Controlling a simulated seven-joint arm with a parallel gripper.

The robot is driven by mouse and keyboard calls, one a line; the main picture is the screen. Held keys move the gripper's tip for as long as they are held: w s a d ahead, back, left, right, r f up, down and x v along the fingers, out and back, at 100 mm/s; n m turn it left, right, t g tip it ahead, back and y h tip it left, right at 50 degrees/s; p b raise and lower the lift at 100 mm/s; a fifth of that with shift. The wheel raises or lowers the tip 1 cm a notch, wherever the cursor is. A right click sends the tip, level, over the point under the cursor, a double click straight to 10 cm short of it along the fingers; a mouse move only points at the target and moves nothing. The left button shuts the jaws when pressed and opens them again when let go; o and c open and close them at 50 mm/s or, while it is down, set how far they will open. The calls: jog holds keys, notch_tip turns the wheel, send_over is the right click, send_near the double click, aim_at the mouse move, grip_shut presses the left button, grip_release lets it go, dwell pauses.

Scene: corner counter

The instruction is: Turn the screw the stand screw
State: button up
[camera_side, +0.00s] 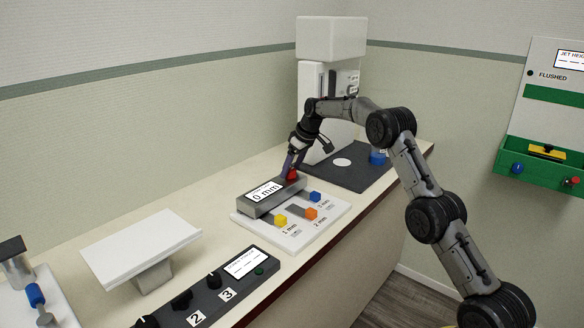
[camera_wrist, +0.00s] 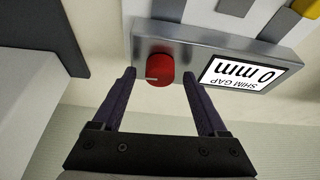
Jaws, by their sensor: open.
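A red round knob (camera_wrist: 158,69) with a pale pointer line is on the end of a grey block whose display (camera_wrist: 245,75) reads "SHIM GAP 0 mm". No label calls it the stand screw. The knob also shows in the side view (camera_side: 292,175), partly covered by my gripper (camera_side: 288,163). In the wrist view my gripper (camera_wrist: 159,75) is open, with one dark fingertip on each side of the knob. A gap shows between the knob and each finger; I cannot tell the exact depth.
A white board (camera_side: 247,225) carries the grey block plus yellow (camera_side: 280,220), orange (camera_side: 311,213) and blue (camera_side: 315,196) pieces. A tall white machine (camera_side: 330,40) and dark mat (camera_side: 325,177) stand behind. A control panel (camera_side: 205,300) and tilted white plate (camera_side: 140,243) are nearer.

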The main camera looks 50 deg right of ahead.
grip_shut()
jog(key=shift+a+m+h, duration=0.15)
jog(key=shift+m+h, duration=0.85)
jog(key=shift+m, duration=1.4)
grip_release()
jog(key=v, duration=1.4)
jog(key=shift+w, duration=0.25)
